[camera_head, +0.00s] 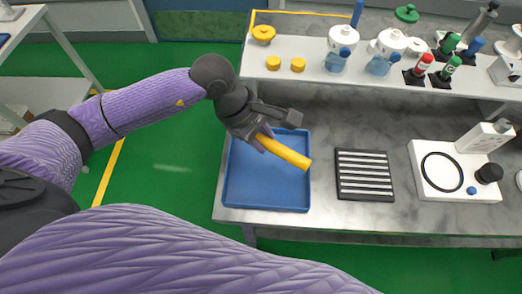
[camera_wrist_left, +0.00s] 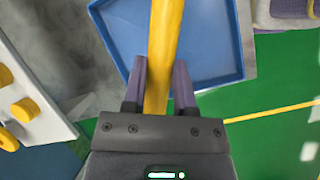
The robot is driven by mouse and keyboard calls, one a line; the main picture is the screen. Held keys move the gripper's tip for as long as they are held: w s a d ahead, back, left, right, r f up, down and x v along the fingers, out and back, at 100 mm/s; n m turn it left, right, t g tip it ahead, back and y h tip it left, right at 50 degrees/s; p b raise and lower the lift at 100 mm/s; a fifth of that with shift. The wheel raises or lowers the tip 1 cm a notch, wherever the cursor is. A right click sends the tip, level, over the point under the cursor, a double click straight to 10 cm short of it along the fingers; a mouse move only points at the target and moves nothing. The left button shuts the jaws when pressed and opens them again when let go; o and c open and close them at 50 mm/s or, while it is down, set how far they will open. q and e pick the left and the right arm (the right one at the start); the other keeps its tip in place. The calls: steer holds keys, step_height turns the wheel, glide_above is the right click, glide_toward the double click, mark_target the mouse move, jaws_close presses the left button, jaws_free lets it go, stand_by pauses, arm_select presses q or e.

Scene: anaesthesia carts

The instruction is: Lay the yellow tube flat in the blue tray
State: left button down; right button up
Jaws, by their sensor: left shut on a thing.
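The yellow tube (camera_head: 284,151) is held in my left gripper (camera_head: 262,138), whose fingers close around one end of it. The tube slants down to the right over the blue tray (camera_head: 250,196), which lies on the grey table's left end. I cannot tell whether the tube's free end touches the tray. In the left wrist view the tube (camera_wrist_left: 164,45) runs up from between the two purple fingers of the left gripper (camera_wrist_left: 159,88), with the blue tray (camera_wrist_left: 213,40) behind it. My right gripper is not in view.
A black slatted pad (camera_head: 364,175) lies right of the tray, and a white device with a black ring (camera_head: 442,172) stands further right. A white shelf (camera_head: 300,50) behind holds yellow caps, white pots and several small bottles. Bare tabletop lies between the tray and the pad.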

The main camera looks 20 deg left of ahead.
mark_target(268, 166)
arm_select(q)
steer(key=shift+f+n, duration=0.1)
steer(key=shift+n, duration=0.3)
step_height(268, 166, down, 10)
steer(key=shift+r+b, duration=0.1)
steer(key=shift+b, duration=1.05)
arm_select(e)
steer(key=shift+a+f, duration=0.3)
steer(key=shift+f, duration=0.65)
arm_select(q)
steer(key=c, duration=0.7)
jaws_free()
steer(key=shift+a+r, duration=0.1)
steer(key=shift+r, duration=0.1)
steer(key=p+v, duration=0.2)
steer(key=v, duration=0.9)
steer(key=shift+s+r, duration=0.25)
steer(key=shift+r, duration=0.05)
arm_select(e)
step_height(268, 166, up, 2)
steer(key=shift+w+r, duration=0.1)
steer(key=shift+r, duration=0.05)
arm_select(q)
steer(key=shift+a, duration=0.15)
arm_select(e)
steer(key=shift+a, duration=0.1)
